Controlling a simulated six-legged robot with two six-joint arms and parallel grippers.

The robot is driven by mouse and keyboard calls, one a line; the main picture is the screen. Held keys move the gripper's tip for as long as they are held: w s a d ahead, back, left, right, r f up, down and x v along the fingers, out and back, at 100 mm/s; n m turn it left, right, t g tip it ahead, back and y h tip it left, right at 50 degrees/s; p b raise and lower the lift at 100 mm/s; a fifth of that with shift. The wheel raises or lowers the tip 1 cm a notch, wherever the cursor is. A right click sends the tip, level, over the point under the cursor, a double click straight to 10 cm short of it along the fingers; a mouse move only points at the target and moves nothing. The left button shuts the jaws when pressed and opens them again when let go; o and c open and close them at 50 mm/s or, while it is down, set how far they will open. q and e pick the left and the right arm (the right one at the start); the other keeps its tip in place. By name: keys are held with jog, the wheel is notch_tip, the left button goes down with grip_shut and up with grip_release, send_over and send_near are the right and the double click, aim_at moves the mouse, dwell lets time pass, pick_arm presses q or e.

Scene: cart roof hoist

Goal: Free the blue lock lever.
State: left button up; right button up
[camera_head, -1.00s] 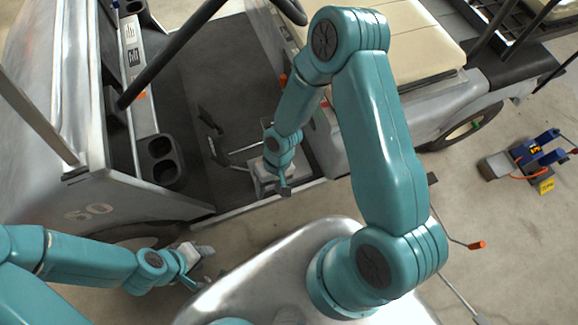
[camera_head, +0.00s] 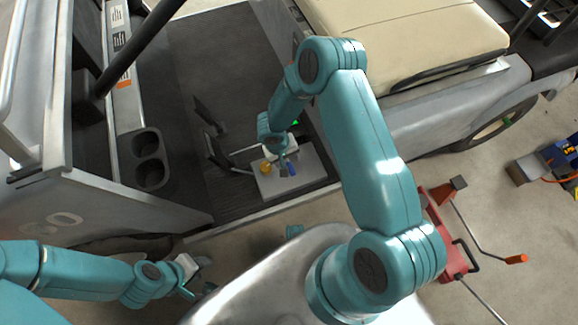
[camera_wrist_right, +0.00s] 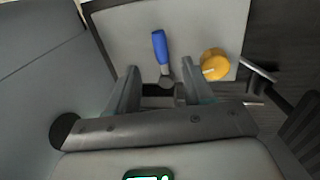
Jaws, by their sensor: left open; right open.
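The blue lock lever (camera_wrist_right: 160,45) stands on a light grey plate (camera_wrist_right: 115,25) in the right wrist view. Its metal base lies between the fingers of my right gripper (camera_wrist_right: 160,78), which is open, with a finger on each side and a gap to the lever. A yellow knob (camera_wrist_right: 215,65) sits right of the lever. My left gripper (camera_head: 196,280) is open and empty, low at the left, beside the cart.
The cart's pedals (camera_head: 215,145) and a thin bar are left of the plate. Cup holders (camera_head: 148,160) and a cream seat (camera_head: 400,35) flank the footwell. A red jack-like device (camera_head: 455,240) with an orange-handled crank stands right of my arm on the floor.

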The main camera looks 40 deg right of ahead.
aim_at(291, 168)
jog(key=f, duration=0.2)
jog(key=d+f, duration=0.1)
jog(key=f, duration=0.1)
jog(key=f+b, duration=0.1)
jog(key=f, duration=0.2)
jog(key=shift+s+d, duration=0.15)
grip_shut()
